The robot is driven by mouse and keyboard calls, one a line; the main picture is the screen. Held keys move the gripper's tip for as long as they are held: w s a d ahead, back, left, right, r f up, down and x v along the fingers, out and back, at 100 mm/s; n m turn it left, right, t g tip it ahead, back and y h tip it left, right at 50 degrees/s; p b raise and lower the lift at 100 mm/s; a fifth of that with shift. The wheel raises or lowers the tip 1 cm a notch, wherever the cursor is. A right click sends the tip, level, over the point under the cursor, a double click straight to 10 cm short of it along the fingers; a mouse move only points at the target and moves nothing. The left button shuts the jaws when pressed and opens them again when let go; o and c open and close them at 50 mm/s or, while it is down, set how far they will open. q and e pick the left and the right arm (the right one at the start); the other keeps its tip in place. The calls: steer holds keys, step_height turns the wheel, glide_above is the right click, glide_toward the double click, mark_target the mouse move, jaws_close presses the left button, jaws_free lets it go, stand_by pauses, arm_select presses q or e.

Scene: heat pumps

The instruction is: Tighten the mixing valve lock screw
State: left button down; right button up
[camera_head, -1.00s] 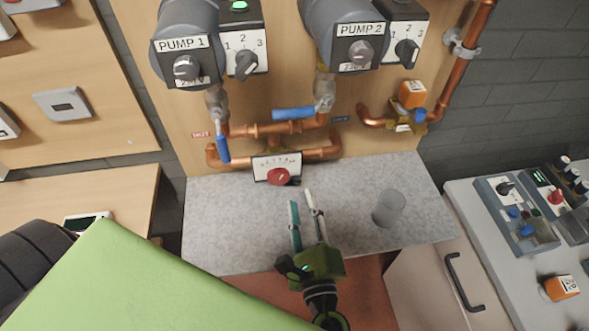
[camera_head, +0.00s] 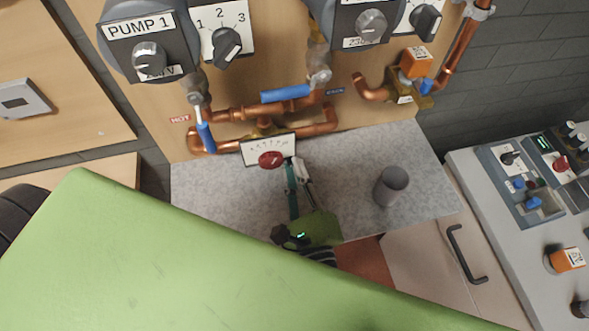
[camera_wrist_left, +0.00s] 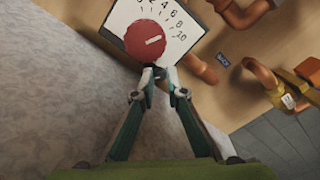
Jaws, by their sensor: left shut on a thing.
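The mixing valve has a white scale plate (camera_head: 283,146) and a round red knob (camera_head: 271,159), on the copper pipes above the grey counter. The knob (camera_wrist_left: 145,41) and numbered plate (camera_wrist_left: 181,29) are large in the left wrist view. My left gripper (camera_head: 293,165) reaches up to the plate's lower edge, just right of the knob. In the wrist view its fingertips (camera_wrist_left: 160,76) are close together on a small dark piece below the knob, apparently the lock screw. The fingertips hide most of it. My right gripper is not in view.
A grey cup (camera_head: 391,186) stands on the speckled counter (camera_head: 223,206) to the right. Copper pipes with blue handles (camera_head: 285,94) run above the valve. A control panel (camera_head: 520,180) stands at the right. My green arm link hides the lower foreground.

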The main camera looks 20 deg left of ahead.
arm_select(q)
steer(key=shift+r+m+p, duration=0.3)
steer(key=shift+m+p, duration=0.4)
steer(key=shift+p, duration=0.6)
steer(key=shift+f+m+p, duration=0.15)
steer(key=shift+m+p, duration=0.45)
steer(key=shift+f, duration=0.15)
steer(key=c, duration=2)
jaws_free()
steer(key=shift+w, duration=0.1)
